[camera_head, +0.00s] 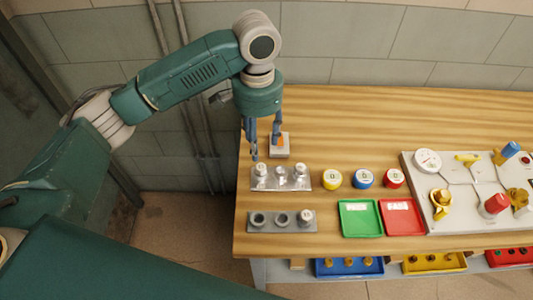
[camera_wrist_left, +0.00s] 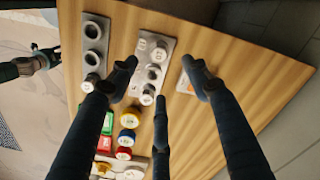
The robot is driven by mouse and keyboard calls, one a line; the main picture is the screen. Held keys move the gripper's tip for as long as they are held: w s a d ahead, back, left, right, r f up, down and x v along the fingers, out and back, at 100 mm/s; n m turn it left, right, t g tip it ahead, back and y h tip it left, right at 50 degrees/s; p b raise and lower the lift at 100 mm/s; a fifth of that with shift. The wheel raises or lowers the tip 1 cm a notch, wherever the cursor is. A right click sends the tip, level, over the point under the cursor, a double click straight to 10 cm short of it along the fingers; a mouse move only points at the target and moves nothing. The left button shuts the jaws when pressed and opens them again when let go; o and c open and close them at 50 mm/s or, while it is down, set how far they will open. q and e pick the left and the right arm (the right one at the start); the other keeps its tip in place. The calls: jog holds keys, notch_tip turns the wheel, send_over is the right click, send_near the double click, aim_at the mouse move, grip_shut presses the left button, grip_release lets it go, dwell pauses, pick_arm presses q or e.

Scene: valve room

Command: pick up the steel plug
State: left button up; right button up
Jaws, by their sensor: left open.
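A grey plate (camera_head: 257,184) holds three steel plugs, the middle one here (camera_head: 281,172); the same plate (camera_wrist_left: 146,50) is in the left wrist view. A second grey plate (camera_head: 271,228) has two empty round holes and a steel plug (camera_head: 305,217) at its right end; that plug also shows in the wrist view (camera_wrist_left: 90,82). My left gripper (camera_head: 265,145) is open and points down above the back of the first plate. In the wrist view its dark fingers (camera_wrist_left: 160,78) are spread with nothing between the tips. A dark gripper-like part (camera_wrist_left: 46,58), probably my right gripper, shows small at the left edge.
Yellow, blue and red caps (camera_head: 363,178), a green tray (camera_head: 361,219), a red tray (camera_head: 402,219) and a valve panel (camera_head: 425,195) lie to the right. The table's back is clear.

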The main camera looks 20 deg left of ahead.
aim_at(261, 166)
pick_arm(q)
jog(key=f, duration=0.2)
jog(key=s+f+p, duration=0.1)
jog(key=f, duration=0.1)
jog(key=shift+f, duration=0.35)
jog(key=shift+w+f, duration=0.1)
jog(key=shift+f, duration=0.25)
jog(key=f, duration=0.1)
jog(key=f+p, duration=0.1)
jog(key=f, duration=0.1)
jog(key=f+p, duration=0.1)
jog(key=shift+w+d+f, duration=0.1)
jog(key=shift+w+f, duration=0.1)
jog(key=shift+w, duration=0.1)
jog(key=shift+f, duration=0.2)
jog(key=shift+c, duration=1.3)
grip_shut()
pick_arm(e)
jog(key=s+r, duration=0.1)
jog(key=s, duration=0.1)
jog(key=s+r, duration=0.2)
jog(key=shift+d, duration=0.15)
jog(key=shift+w, duration=0.2)
